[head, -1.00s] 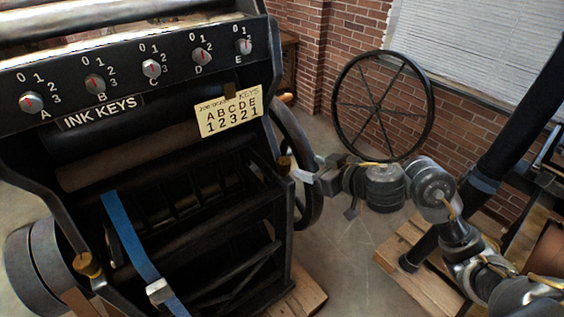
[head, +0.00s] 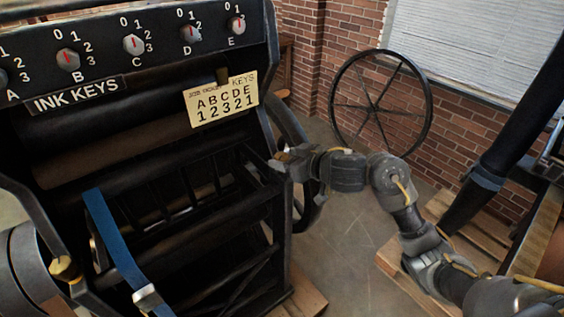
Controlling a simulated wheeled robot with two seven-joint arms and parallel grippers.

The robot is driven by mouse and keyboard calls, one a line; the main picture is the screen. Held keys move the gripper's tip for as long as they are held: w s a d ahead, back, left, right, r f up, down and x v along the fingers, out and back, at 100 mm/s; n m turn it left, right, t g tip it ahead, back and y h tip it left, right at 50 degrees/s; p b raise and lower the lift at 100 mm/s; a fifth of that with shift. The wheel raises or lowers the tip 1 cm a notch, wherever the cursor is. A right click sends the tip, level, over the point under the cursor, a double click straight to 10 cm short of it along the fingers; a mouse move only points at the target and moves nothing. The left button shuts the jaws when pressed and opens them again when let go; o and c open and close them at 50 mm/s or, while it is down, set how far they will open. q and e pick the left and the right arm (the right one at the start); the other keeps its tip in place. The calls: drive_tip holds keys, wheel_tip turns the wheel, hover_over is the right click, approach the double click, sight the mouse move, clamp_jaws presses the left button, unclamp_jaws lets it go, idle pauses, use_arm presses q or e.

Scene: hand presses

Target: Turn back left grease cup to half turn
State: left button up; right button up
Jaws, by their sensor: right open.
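The press carries ink-key knobs A to E (head: 134,44) and a yellow card (head: 221,99). A blue strap (head: 115,240) hangs across its front. A black flywheel (head: 381,104) stands by the brick wall. The floor (head: 345,245) between is open.

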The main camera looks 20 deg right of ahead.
drive_tip(key=shift+x, duration=1.2)
drive_tip(key=c, duration=1)
drive_tip(key=shift+m+t+h, duration=0.3)
drive_tip(key=shift+m+h, duration=0.5)
drive_tip(key=o, duration=1)
